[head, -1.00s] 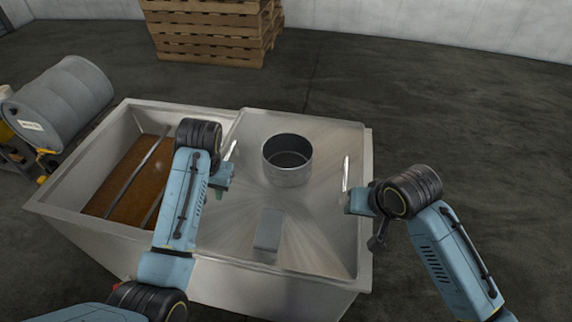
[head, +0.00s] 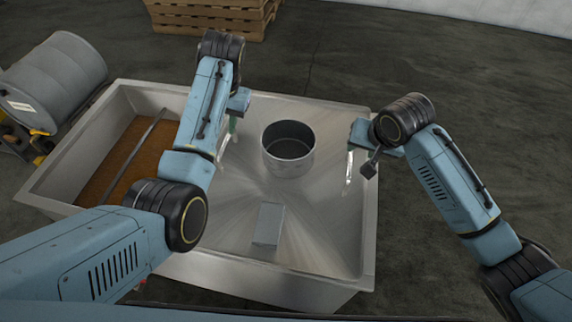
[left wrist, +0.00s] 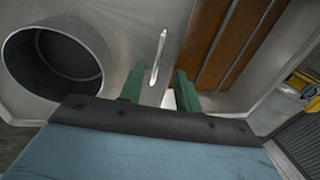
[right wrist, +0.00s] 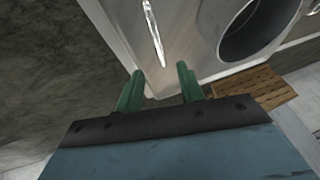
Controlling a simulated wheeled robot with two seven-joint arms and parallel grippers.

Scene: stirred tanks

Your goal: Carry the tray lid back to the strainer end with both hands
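The tray lid (head: 315,215) is a pale metal sheet over the right part of the rectangular tank (head: 75,150). Two slim bright handles stand on it, a left handle (head: 223,146) and a right handle (head: 348,172). My left gripper (head: 234,124) is near the far end of the left handle. In the left wrist view its green fingers (left wrist: 160,88) are apart, with the handle (left wrist: 158,58) beyond them. My right gripper (head: 352,146) is by the right handle's far end. Its fingers (right wrist: 159,87) are also apart, with that handle (right wrist: 153,34) beyond. I cannot identify the strainer.
A round, open metal cylinder (head: 288,162) stands between the handles, and a grey block (head: 268,224) lies nearer me. The tank's left part is open over a brown surface (head: 140,150). A grey drum (head: 58,80) lies left; pallets (head: 210,15) stand behind. The right floor is clear.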

